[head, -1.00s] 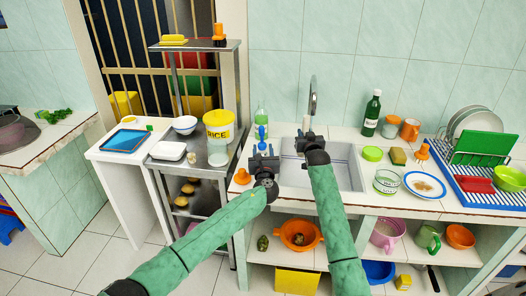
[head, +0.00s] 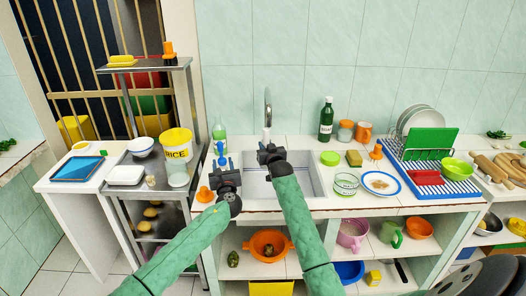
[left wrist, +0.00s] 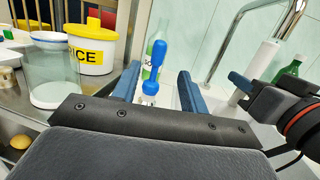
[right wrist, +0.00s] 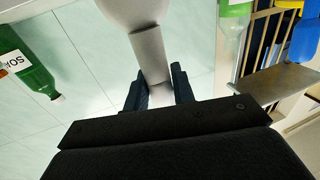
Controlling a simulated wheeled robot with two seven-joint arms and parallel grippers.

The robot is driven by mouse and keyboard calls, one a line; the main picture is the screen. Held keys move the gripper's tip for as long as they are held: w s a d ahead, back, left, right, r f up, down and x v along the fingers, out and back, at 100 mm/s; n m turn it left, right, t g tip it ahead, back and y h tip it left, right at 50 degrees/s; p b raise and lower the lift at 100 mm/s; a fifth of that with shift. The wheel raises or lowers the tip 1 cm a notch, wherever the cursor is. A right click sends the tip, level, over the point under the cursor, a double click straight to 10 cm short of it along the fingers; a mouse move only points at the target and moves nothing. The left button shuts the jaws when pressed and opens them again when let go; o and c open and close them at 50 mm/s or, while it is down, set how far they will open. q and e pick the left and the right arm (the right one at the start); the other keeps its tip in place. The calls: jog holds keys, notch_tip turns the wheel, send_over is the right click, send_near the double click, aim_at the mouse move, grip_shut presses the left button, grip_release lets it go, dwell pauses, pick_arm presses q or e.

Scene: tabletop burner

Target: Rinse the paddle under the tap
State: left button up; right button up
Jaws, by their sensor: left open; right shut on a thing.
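My right gripper (head: 268,151) is shut on a pale handle, which I take to be the paddle's (right wrist: 150,55). In the right wrist view the pale thing widens toward the top edge, where it is cut off. The handle stands upright in the left wrist view (left wrist: 262,62), beside the curved metal tap (head: 267,103). The gripper is over the sink (head: 308,186), just in front of the tap. No water shows. My left gripper (head: 224,166) is open by the sink's left edge. A blue round-ended thing (left wrist: 152,65) shows between its fingers; I cannot tell whether they touch it.
A soap bottle (head: 219,131) stands behind the left gripper, and an orange thing (head: 205,194) beside it. A green bottle (head: 326,118), a glass jar (head: 346,184) and a plate (head: 381,184) stand right of the sink. A rice tub (head: 178,145) is at left.

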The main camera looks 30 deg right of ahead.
pick_arm(q)
jog(key=shift+c, duration=0.4)
jog(key=shift+a, duration=0.2)
jog(key=c, duration=0.7)
jog(key=shift+w+a+m+g, duration=0.2)
jog(key=shift+a+m+g, duration=0.1)
grip_shut()
jog(key=s+a+r+m+g+h, duration=0.1)
jog(key=s+a+m+g+h, duration=0.1)
jog(key=a+m+g+h, duration=0.4)
jog(key=n+y, duration=0.2)
send_near(219, 150)
jog(key=x, duration=0.5)
jog(key=shift+f, duration=0.2)
jog(key=shift+w+d+r, duration=0.15)
jog(key=shift+w+d, duration=0.35)
jog(key=shift+w, duration=0.05)
